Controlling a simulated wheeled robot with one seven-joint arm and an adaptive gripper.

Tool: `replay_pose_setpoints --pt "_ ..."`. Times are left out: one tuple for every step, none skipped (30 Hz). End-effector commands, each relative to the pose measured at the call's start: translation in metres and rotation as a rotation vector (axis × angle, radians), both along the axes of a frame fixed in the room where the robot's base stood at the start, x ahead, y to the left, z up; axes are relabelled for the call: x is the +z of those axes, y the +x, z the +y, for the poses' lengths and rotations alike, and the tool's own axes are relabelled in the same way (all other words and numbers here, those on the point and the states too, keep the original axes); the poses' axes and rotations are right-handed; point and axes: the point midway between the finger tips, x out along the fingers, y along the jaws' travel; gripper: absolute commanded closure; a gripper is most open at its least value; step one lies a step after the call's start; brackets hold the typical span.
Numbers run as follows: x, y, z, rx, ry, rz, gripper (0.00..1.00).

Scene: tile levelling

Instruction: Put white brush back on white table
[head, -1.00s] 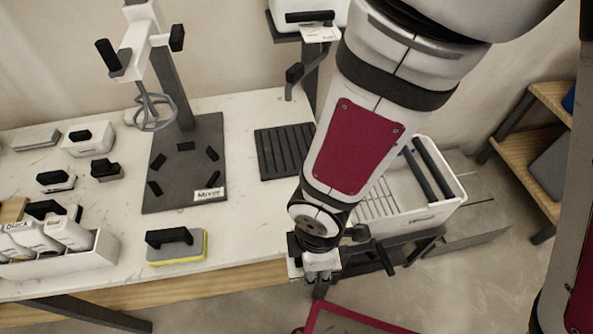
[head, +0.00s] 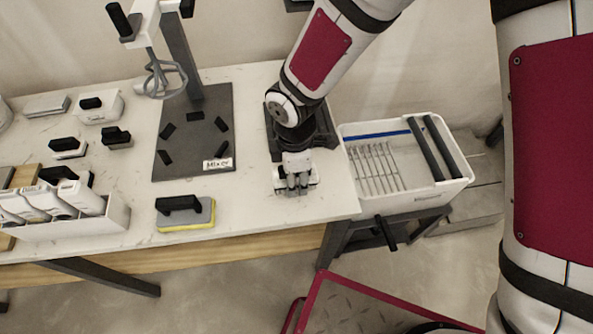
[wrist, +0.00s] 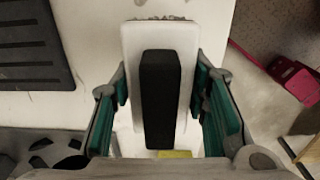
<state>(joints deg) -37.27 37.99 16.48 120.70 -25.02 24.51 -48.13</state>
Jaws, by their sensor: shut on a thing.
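My gripper (head: 295,184) is over the right end of the white table (head: 262,213) in the head view. It is shut on the white brush (head: 313,178), whose white ends show on both sides of the fingers. In the wrist view the brush (wrist: 186,38) has a white body, a black handle and bristles at its far edge. The green-padded fingers (wrist: 160,98) stand on either side of it. The brush is at or just above the tabletop. I cannot tell whether it touches.
A black ribbed mat (head: 322,138) lies just behind my gripper. The grey mixer base (head: 190,165) and a yellow-edged sponge float (head: 186,215) are to the left. A white bin (head: 440,192) stands to the right. The table's front edge is close, with a red-edged platform (head: 345,312) below.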

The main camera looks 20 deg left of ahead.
Motion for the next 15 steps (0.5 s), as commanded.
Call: replay_pose_setpoints --pt "0.000 0.002 0.002 -0.001 0.001 0.000 0.94" --pt "0.000 0.004 0.003 -0.001 0.001 0.000 0.94" --pt "-0.001 0.007 0.006 -0.001 0.001 0.000 0.94" --pt "-0.004 0.007 0.006 0.000 -0.001 0.001 0.94" --pt "-0.009 0.006 0.005 0.001 -0.002 0.003 0.94" --pt "-0.015 0.005 0.005 0.002 -0.003 0.003 0.94" --pt "-0.020 0.005 0.005 0.002 -0.003 0.003 0.94" --pt "-0.025 0.005 0.005 0.002 -0.003 0.003 0.94" --pt "-0.030 0.005 0.005 0.001 -0.002 0.002 0.94" --pt "-0.033 0.006 0.005 0.000 -0.002 0.002 0.94" --pt "-0.035 0.006 0.005 0.000 -0.002 0.001 0.94" --pt "-0.036 0.006 0.005 0.000 -0.001 0.001 0.94" --pt "-0.036 0.006 0.005 0.000 0.000 0.000 0.94" --pt "-0.036 0.006 0.005 0.000 0.000 0.000 0.94" --pt "-0.036 0.006 0.005 0.000 0.000 0.000 0.94"
